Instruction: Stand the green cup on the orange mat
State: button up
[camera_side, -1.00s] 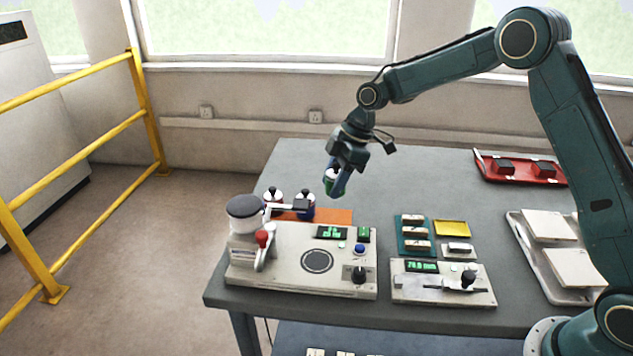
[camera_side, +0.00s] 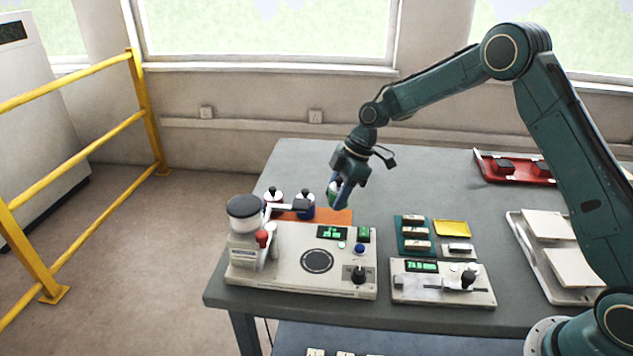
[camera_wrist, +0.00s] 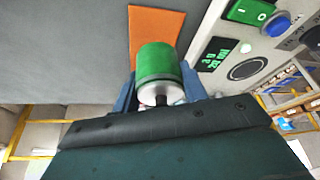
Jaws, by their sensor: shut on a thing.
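The green cup (camera_wrist: 156,63) has a pale silver end and is held between the two blue fingers of my gripper (camera_wrist: 160,88) in the wrist view. In the side view my gripper (camera_side: 338,193) is shut on the cup, which is mostly hidden behind a finger. The orange mat (camera_side: 333,215) lies flat on the table behind the large testing machine. Its bare part also shows in the wrist view (camera_wrist: 155,24), just beyond the cup. The cup is held above the table, close to the mat's right end; the exact gap is hard to judge.
The testing machine (camera_side: 300,262) stands in front of the mat. A smaller gauge (camera_side: 440,284) and a red tray (camera_side: 518,178) are to the right. The table behind the mat is clear.

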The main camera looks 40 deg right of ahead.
jog(key=shift+f, duration=1.75)
jog(key=shift+f, duration=0.3)
jog(key=o, duration=1.5)
jog(key=shift+o, duration=0.2)
jog(key=shift+a, duration=0.1)
jog(key=shift+r, duration=2.95)
jog(key=shift+r, duration=0.1)
